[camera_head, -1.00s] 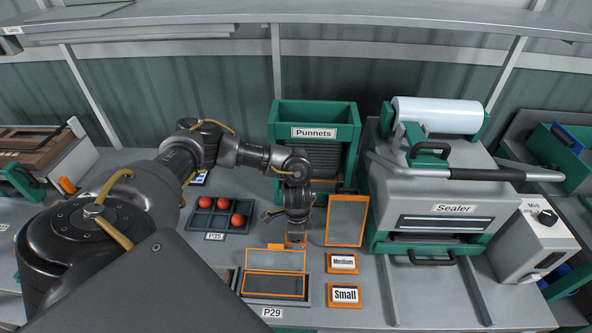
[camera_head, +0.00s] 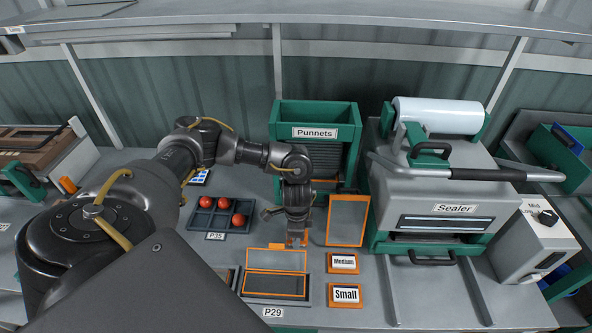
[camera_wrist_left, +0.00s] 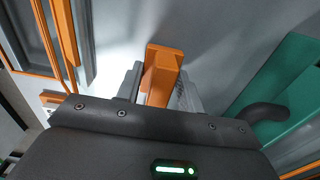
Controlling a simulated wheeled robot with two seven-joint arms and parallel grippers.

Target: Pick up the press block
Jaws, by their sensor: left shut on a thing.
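My left gripper (camera_head: 297,240) reaches down over the bench between the tray marked P29 and an orange-framed panel. In the left wrist view its two grey fingers are shut on an orange piece, which I take to be the press block (camera_wrist_left: 161,68). Its top stands up between the fingers, and its lower part is hidden by the gripper body. In the head view the wrist hides most of it, and I cannot tell whether it touches the bench. My right gripper is not in view.
The orange-framed tray P29 (camera_head: 246,297) is close in front. Orange label blocks Medium (camera_head: 343,269) and Small (camera_head: 361,296) lie to the right. A tomato tray P35 (camera_head: 205,222) is left, the Punnets dispenser (camera_head: 285,116) behind, the Sealer (camera_head: 480,222) right.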

